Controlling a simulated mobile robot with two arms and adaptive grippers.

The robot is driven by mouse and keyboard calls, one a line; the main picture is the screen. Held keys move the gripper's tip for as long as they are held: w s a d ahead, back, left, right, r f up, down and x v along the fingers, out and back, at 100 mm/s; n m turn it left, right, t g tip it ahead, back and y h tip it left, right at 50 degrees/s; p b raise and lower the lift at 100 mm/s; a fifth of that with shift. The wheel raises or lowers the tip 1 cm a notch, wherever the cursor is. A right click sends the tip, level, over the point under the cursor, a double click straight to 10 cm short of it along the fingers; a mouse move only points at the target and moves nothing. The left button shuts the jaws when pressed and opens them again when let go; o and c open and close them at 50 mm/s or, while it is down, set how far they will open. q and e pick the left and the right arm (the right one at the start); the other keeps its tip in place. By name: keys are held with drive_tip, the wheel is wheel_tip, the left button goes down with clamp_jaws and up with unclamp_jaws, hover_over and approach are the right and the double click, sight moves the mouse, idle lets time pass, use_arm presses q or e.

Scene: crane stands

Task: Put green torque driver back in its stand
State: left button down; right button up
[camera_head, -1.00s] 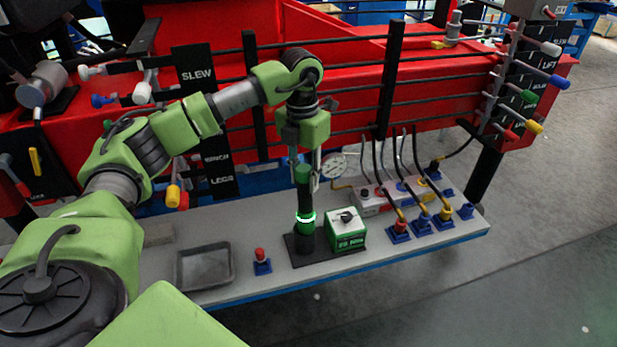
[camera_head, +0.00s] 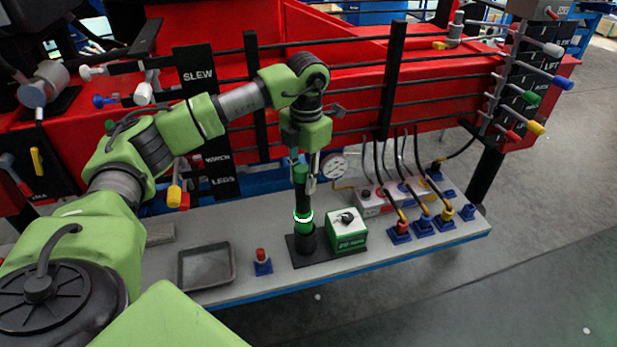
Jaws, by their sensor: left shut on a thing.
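The green torque driver (camera_head: 301,203) is upright, with a green and black body and a bright white ring near its lower end. My left gripper (camera_head: 304,178) points down and is shut on the driver's top. The driver's lower end is at the black round holder of its stand (camera_head: 304,243), on a dark base plate; I cannot tell how deep it sits in the holder. A green box with a black knob (camera_head: 346,231) is on the same plate, just right of the driver. My right gripper is not in view.
A grey tray (camera_head: 206,266) and a small blue stand with a red top (camera_head: 262,262) are left of the driver's stand. Several blue holders with cables (camera_head: 422,224) are to the right. A round gauge (camera_head: 334,166) and red crane rails are behind.

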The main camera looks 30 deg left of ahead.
sight(303, 191)
use_arm(q)
drive_tip(key=shift+a+f, duration=0.1)
drive_tip(key=shift+f, duration=0.3)
drive_tip(key=shift+f+b, duration=0.35)
drive_tip(key=shift+b, duration=0.05)
drive_tip(key=shift+d+f, duration=0.1)
drive_tip(key=shift+d, duration=0.2)
drive_tip(key=shift+s+f+b, duration=0.2)
drive_tip(key=shift+f+b, duration=0.6)
drive_tip(key=shift+f, duration=0.25)
idle(1.4)
drive_tip(key=c, duration=1.6)
unclamp_jaws()
drive_tip(key=shift+o, duration=0.4)
drive_tip(key=shift+s, duration=0.1)
